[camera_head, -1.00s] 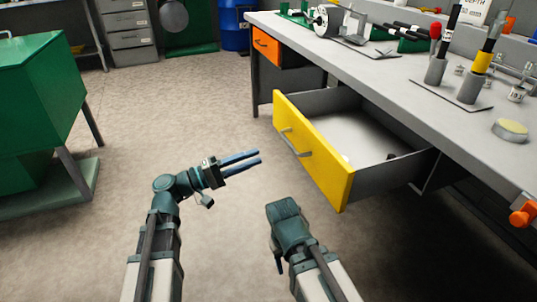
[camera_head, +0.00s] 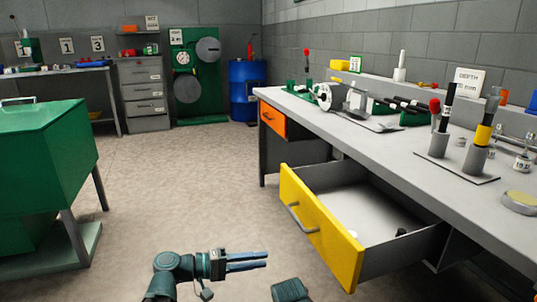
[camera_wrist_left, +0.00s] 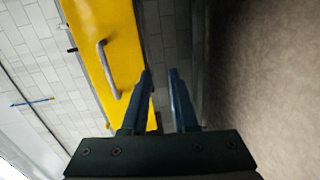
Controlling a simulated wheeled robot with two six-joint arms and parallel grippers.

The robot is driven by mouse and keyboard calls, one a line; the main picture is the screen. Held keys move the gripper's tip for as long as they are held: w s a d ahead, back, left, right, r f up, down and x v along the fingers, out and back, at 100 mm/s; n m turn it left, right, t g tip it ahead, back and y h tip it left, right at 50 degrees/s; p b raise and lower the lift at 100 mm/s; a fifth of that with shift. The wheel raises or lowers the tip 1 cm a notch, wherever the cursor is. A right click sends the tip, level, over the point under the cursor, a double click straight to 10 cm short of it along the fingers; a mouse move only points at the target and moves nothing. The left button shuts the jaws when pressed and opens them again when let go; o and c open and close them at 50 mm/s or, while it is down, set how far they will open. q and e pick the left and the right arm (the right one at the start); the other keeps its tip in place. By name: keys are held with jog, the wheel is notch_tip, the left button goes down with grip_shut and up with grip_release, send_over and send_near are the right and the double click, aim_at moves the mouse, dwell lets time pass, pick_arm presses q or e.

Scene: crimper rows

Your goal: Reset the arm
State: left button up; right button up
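My left gripper (camera_head: 247,261) is in the lower middle of the head view, level and pointing right. Its two fingers are parallel with a gap between them, and nothing is held. In the left wrist view its fingertips (camera_wrist_left: 159,72) are apart and empty, with the yellow drawer front (camera_wrist_left: 105,60) beside them. In the head view the yellow drawer (camera_head: 318,228) is pulled out from the bench, to the right of the left gripper and apart from it. Of my right arm only a dark teal part (camera_head: 290,290) shows at the bottom edge; its gripper fingers do not show.
The grey workbench (camera_head: 370,150) runs along the right, with tools and holders on it. An orange drawer (camera_head: 272,119) is shut at its far end. A green cabinet (camera_head: 45,160) stands at the left. The floor between is clear.

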pick_arm(q)
jog(key=s+a+f+m+g+y, duration=0.1)
jog(key=s+a+f+g+y, duration=0.1)
jog(key=f+y, duration=0.35)
jog(key=s+a+f+m+g+y, duration=0.1)
jog(key=s+f+y, duration=0.2)
jog(key=f, duration=0.6)
jog(key=s+a+f+m+g+y, duration=0.1)
jog(key=s+a+f+y, duration=0.1)
jog(key=a+f+y, duration=0.45)
jog(key=s+d+r+m+g+y+p, duration=0.1)
jog(key=s+d+r+m+p, duration=0.1)
jog(key=s+d+r+p, duration=0.25)
jog(key=s+d+r+m+y+p, duration=0.1)
jog(key=s+d+r+m+p, duration=0.15)
jog(key=r+p, duration=0.45)
notch_tip(320, 180, up, 38)
jog(key=p, duration=3.6)
jog(key=shift+w+d+n, duration=0.35)
jog(key=shift+w, duration=0.05)
jog(key=shift+f, duration=0.15)
jog(key=shift+d, duration=0.1)
